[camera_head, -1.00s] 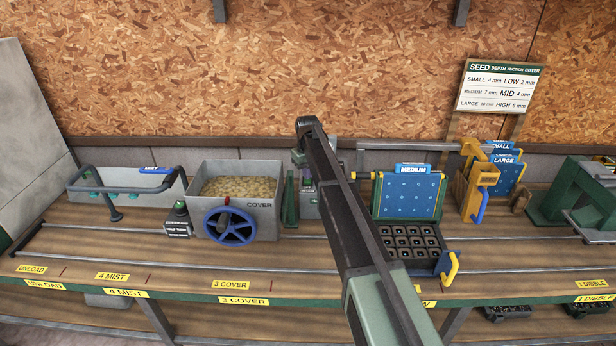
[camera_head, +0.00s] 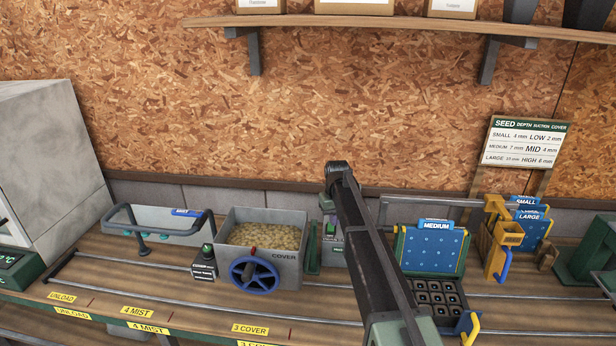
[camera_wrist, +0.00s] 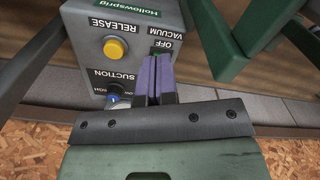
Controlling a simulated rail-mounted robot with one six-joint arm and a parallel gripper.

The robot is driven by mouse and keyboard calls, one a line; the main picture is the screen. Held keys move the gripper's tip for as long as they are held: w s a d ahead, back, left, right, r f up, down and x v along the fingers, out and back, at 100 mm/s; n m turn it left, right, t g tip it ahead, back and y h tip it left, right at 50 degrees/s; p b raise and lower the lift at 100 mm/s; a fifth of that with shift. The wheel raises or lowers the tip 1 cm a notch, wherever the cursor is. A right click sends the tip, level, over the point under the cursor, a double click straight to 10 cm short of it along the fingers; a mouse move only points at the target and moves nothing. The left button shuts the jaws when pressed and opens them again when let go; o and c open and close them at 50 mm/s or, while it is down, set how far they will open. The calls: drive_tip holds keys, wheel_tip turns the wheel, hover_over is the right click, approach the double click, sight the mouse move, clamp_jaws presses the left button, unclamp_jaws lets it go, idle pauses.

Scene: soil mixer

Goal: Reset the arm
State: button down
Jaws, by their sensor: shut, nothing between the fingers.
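My gripper (camera_wrist: 154,78) shows in the wrist view with its two purple fingers pressed together and nothing between them. It is in front of a grey control box (camera_wrist: 130,30) with a yellow RELEASE button (camera_wrist: 115,48), a SUCTION knob (camera_wrist: 115,90) and a green VACUUM switch marked OFF (camera_wrist: 158,52). I cannot tell whether the fingertips touch the box. In the head view my arm rises from the lower right up to the back of the bench and hides part of the box (camera_head: 330,232). The fingers are mostly hidden there.
Left of my arm stand the COVER hopper (camera_head: 290,268) with a blue wheel (camera_head: 253,275) and the MIST tray (camera_head: 190,227). To the right are the blue MEDIUM plate (camera_head: 432,250), a cell tray (camera_head: 440,308) and a yellow-orange stand (camera_head: 505,235). A shelf (camera_head: 400,24) hangs above.

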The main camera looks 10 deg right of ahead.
drive_tip(key=s+f+m+b, duration=0.2)
drive_tip(key=s, duration=3.4)
drive_tip(key=shift+s, duration=0.1)
